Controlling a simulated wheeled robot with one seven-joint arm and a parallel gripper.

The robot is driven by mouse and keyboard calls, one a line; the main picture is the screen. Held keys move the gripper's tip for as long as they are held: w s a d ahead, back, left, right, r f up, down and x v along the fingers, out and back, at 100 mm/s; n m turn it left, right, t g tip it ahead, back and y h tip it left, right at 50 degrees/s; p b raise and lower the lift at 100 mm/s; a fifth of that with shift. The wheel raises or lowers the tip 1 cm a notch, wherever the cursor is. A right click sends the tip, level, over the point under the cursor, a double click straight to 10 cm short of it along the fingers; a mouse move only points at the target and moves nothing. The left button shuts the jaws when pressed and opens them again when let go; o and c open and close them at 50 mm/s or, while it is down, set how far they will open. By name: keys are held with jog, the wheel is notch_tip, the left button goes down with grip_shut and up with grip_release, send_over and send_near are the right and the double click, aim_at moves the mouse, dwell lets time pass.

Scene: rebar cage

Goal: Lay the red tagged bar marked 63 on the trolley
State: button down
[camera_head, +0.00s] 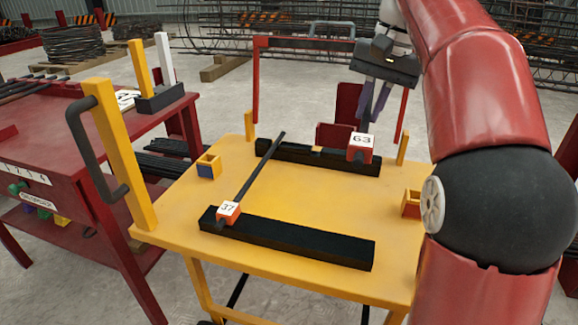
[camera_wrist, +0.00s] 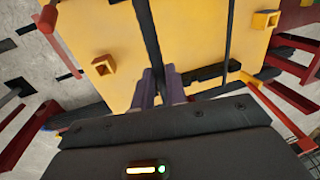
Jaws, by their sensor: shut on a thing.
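The red tag block marked 63 (camera_head: 361,147) shows above the right end of the far black bearer on the yellow trolley (camera_head: 300,205). Its bar is mostly hidden behind the tag in the head view. My gripper (camera_head: 375,103) is above and just behind the tag. In the wrist view my gripper (camera_wrist: 161,85) is shut on a dark bar (camera_wrist: 147,40), which runs up over the yellow top. I cannot tell whether this bar is clear of the bearers. Another dark bar with a red tag marked 37 (camera_head: 228,211) lies across both bearers, towards the left.
The near black bearer (camera_head: 290,238) crosses the trolley's front. Yellow posts and small box sockets (camera_head: 208,166) stand at its edges. A yellow upright with a dark handle (camera_head: 118,150) rises at left. A red bench (camera_head: 75,155) stands beside the trolley. Yellow top between the bearers is bare right of bar 37.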

notch_tip(320, 180, down, 20)
jog(key=b, duration=0.6)
jog(key=shift+w+a, duration=0.1)
jog(key=shift+w, duration=0.05)
jog(key=shift+b, duration=0.3)
jog(key=c, duration=1.4)
grip_release()
jog(key=shift+f, duration=0.1)
notch_tip(320, 180, up, 12)
jog(key=d+p, duration=0.2)
jog(key=p, duration=0.1)
jog(key=shift+s+d, duration=0.15)
jog(key=shift+s, duration=0.2)
